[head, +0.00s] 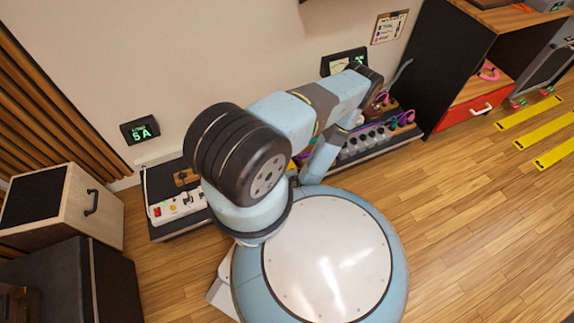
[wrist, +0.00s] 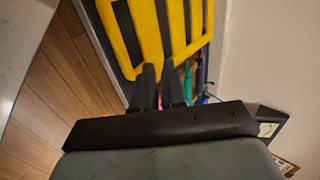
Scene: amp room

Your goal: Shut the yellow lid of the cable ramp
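The yellow lid (wrist: 150,35) of the cable ramp, with dark slots, fills the top middle of the wrist view. My gripper (wrist: 160,72) points at it from below in that view. Its two dark fingers are close together, with nothing seen between them. The fingertips overlap the lid's near edge in the picture; I cannot tell whether they touch it. Coloured cables (wrist: 199,72) show along the lid's right side. How far the lid is tilted is not clear. In the head view my arm hides the gripper and most of the ramp; only a bit of yellow shows.
In the head view a white power strip (head: 178,208) lies by the wall at left. A speaker box (head: 62,205) stands at far left. Yellow strips (head: 535,115) mark the open wooden floor at right.

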